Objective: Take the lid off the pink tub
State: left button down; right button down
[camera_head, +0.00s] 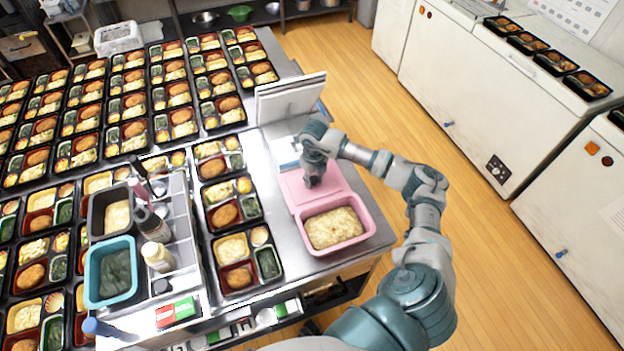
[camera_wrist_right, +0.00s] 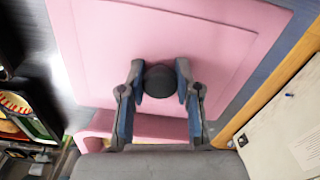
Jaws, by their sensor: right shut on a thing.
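The pink tub (camera_head: 365,236) stands near the table's right front corner and holds a pale, lumpy food that shows from above. The pink lid (camera_head: 336,180) is off the opening, flat behind the tub and close to its rear rim; I cannot tell if they touch. My right gripper (camera_head: 312,181) comes down over the lid. In the right wrist view my right gripper (camera_wrist_right: 160,85) is shut on the lid's round dark knob (camera_wrist_right: 160,81), one finger on each side. The lid (camera_wrist_right: 240,40) fills most of that view. My left gripper is not in view.
Many filled bento trays (camera_head: 238,278) cover the table to the left. A grey caddy (camera_head: 182,215) with bottles and a teal tub (camera_head: 133,258) stand at the front. A white stand (camera_head: 290,98) is behind the lid. Open floor (camera_head: 455,190) lies to the right.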

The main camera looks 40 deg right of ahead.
jog(key=shift+d+f, duration=0.25)
jog(key=shift+d, duration=0.3)
jog(key=shift+a+f+b, duration=0.35)
jog(key=shift+a, duration=0.45)
jog(key=shift+f, duration=0.25)
jog(key=shift+d+f, duration=0.2)
jog(key=shift+d, duration=0.3)
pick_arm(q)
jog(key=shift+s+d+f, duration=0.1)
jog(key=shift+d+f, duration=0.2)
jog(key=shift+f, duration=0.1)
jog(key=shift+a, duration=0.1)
pick_arm(e)
jog(key=shift+a, duration=0.2)
jog(key=shift+a, duration=0.1)
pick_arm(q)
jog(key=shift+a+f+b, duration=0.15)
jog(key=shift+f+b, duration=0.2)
pick_arm(e)
jog(key=shift+a+f, duration=0.15)
jog(key=shift+f, duration=0.15)
